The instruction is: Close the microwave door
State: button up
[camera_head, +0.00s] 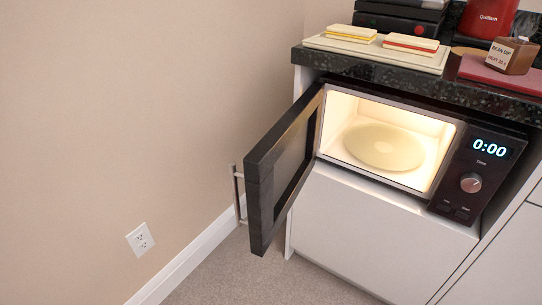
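The microwave (471,182) sits in a niche below the dark countertop, with its lit display reading 0:00. Its door (262,193) is hinged on the left and stands wide open, swung out toward the wall. A metal handle (237,193) is on the door's outer side, facing the wall. The lit interior holds a round turntable plate (384,147) and no food. My gripper is not in this view.
The beige wall (130,110) with a white outlet (140,239) is close on the left. Carpet (275,283) lies clear below the door. Above, the speckled countertop (400,72) holds boards, small boxes, a brown jar (510,56) and a red container (488,18).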

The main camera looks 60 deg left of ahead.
aim_at(276, 171)
jog(key=j+u, duration=0.25)
jog(key=u, duration=0.2)
jog(key=j+u, duration=0.25)
jog(key=u, duration=0.2)
jog(key=j+u, duration=0.3)
jog(key=u, duration=0.2)
jog(key=j, duration=0.45)
jog(key=i+j, duration=0.15)
jog(key=j, duration=0.25)
jog(key=k+j, duration=0.15)
jog(key=k, duration=0.2)
jog(key=u, duration=0.05)
